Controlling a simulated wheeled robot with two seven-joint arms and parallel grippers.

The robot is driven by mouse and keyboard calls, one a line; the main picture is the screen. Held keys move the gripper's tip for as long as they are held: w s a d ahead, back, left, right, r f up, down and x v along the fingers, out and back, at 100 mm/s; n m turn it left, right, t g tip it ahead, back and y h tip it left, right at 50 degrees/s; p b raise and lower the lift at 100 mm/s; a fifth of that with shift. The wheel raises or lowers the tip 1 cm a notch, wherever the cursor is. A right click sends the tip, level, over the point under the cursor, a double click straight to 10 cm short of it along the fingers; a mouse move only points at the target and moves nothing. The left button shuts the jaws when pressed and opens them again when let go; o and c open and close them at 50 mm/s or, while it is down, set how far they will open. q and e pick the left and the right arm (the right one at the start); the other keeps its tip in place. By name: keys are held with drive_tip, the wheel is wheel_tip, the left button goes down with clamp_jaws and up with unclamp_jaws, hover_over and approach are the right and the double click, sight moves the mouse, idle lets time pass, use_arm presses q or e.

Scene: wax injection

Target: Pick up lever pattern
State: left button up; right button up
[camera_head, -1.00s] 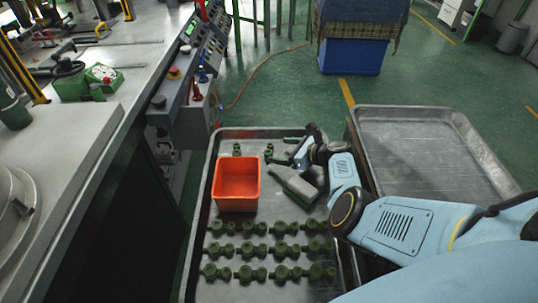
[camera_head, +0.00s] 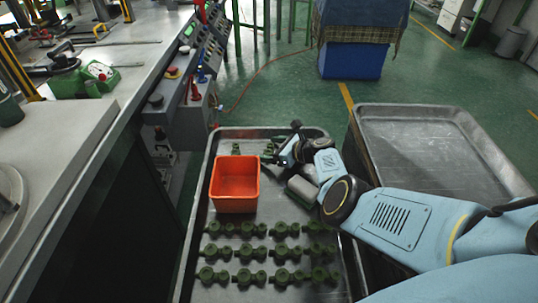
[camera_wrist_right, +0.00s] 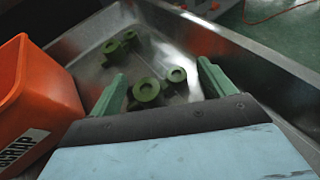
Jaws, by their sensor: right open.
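Green lever patterns lie in the metal tray (camera_head: 197,222). Several stand in rows at its near end, such as one pattern (camera_head: 248,277). A few more lie near the far end; in the right wrist view one pattern (camera_wrist_right: 146,90) lies ahead of my right gripper, with its round collar facing up. My right gripper (camera_wrist_right: 162,72) is open and empty, its two green fingers pointing toward these far patterns from above. In the head view the right gripper (camera_head: 270,151) is beside the orange box, partly hidden by its own wrist. My left gripper is not in view.
The orange box (camera_head: 234,204) stands in the tray, left of my right gripper. An empty metal tray (camera_head: 425,140) is at the right. A machine with a control panel (camera_head: 200,62) stands at the left. The tray's raised rim surrounds the patterns.

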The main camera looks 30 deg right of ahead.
drive_tip(key=shift+c, duration=0.3)
drive_tip(key=c, duration=1)
drive_tip(key=shift+r, duration=0.15)
